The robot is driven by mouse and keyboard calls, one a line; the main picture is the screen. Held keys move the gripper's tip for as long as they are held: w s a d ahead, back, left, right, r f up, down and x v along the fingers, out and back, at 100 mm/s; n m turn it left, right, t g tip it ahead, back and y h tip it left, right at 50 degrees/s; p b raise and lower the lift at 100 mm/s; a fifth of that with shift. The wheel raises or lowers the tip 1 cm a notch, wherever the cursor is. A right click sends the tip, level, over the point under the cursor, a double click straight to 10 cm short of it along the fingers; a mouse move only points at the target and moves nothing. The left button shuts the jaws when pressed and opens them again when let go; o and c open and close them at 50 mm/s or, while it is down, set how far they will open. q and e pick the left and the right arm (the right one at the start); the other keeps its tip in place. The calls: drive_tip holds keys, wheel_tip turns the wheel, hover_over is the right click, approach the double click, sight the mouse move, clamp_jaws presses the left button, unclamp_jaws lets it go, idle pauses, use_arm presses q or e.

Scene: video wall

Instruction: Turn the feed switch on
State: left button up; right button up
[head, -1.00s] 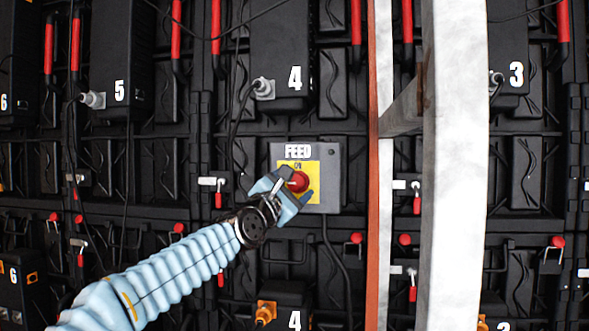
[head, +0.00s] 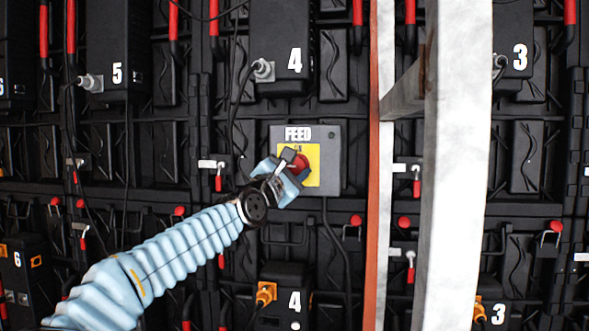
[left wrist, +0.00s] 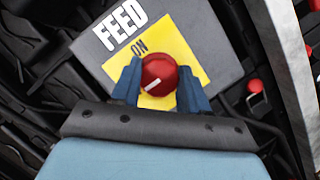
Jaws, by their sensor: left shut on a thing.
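The grey feed box (head: 331,180) is mounted on the black wall, with a white FEED label and a yellow plate (head: 314,178). The red round switch knob (head: 301,162) sits on that plate. My left gripper (head: 293,168) reaches it from the lower left and partly hides it. In the left wrist view, the knob (left wrist: 161,73) is between the two blue fingers, which are shut on its sides. The white mark on the knob points to the box's left side, while the word ON stands above the knob. My right gripper is not in view.
A pale upright post (head: 450,200) and a narrow orange-edged post (head: 374,230) stand right of the box, joined by a bracket. Black numbered units, cables and red handles cover the wall. A cable (head: 333,225) hangs below the box.

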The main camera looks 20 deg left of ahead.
use_arm(q)
drive_tip(key=m+h+b, duration=0.1)
drive_tip(key=m, duration=0.1)
drive_tip(key=shift+m+g, duration=0.7)
drive_tip(key=shift+m, duration=0.6)
drive_tip(key=m, duration=0.1)
drive_tip(key=m+p, duration=0.1)
drive_tip(key=m+g+p, duration=0.1)
drive_tip(key=shift+r+m+h, duration=0.25)
drive_tip(key=shift+m+h, duration=0.05)
drive_tip(key=shift+h, duration=0.1)
drive_tip(key=m+g+p, duration=0.1)
drive_tip(key=m, duration=0.1)
drive_tip(key=shift+m, duration=0.3)
drive_tip(key=m+g+y, duration=0.1)
drive_tip(key=m, duration=0.2)
drive_tip(key=shift+f+p, duration=0.15)
drive_tip(key=shift+p, duration=0.2)
drive_tip(key=shift+m+g+y, duration=0.5)
drive_tip(key=shift+m+g, duration=0.4)
drive_tip(key=shift+m, duration=0.6)
